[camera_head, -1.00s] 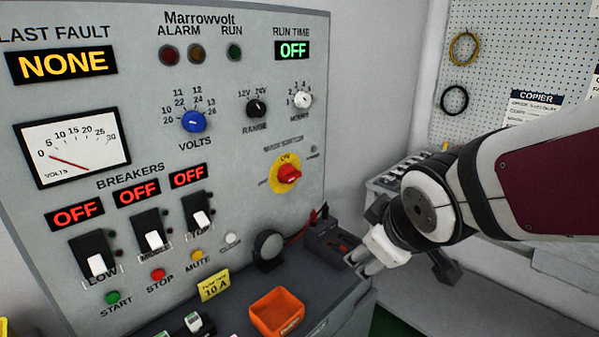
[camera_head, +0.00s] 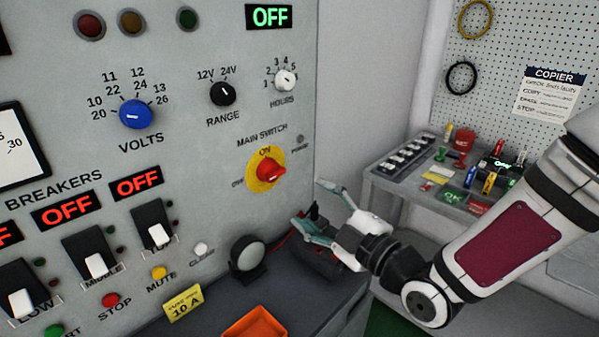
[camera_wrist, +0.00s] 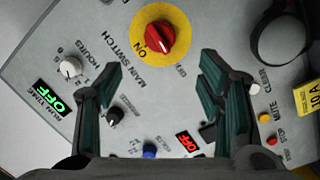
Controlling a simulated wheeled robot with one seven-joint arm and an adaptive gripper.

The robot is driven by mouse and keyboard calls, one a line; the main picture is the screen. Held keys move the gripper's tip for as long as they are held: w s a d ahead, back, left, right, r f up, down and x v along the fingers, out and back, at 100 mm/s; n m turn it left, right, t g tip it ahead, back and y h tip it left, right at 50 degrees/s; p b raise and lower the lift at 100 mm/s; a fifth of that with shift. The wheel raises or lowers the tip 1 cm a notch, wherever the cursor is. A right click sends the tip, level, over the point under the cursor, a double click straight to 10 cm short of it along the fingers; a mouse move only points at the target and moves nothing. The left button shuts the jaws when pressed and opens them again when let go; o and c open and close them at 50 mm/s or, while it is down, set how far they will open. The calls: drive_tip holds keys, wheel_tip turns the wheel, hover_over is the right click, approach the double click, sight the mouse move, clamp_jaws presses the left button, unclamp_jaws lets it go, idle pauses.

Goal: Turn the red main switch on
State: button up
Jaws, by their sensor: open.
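The red main switch (camera_head: 270,172) is a rotary knob on a yellow round plate on the grey panel, under the label MAIN SWITCH. Its knob lies roughly sideways, with ON marked at the top of the plate. My gripper (camera_head: 318,207) is open and empty, to the right of and below the switch in the head view, apart from it. In the wrist view the red knob (camera_wrist: 160,38) shows ahead of and between the two open fingers (camera_wrist: 160,85), beyond their tips.
The RUN TIME display (camera_head: 269,16) reads OFF. The hours knob (camera_head: 286,80), range knob (camera_head: 222,93) and blue volts knob (camera_head: 136,113) are nearby. Below are breakers with OFF displays, a round black part (camera_head: 248,258) and an orange tray (camera_head: 256,322). A side bench (camera_head: 400,190) stands right.

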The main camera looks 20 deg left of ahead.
sight(277, 176)
drive_tip(key=p+x, duration=0.1)
drive_tip(key=x, duration=1.2)
drive_tip(key=shift+w+a, duration=0.1)
drive_tip(key=shift+a, duration=0.2)
drive_tip(key=shift+c, duration=0.2)
drive_tip(key=c, duration=1.1)
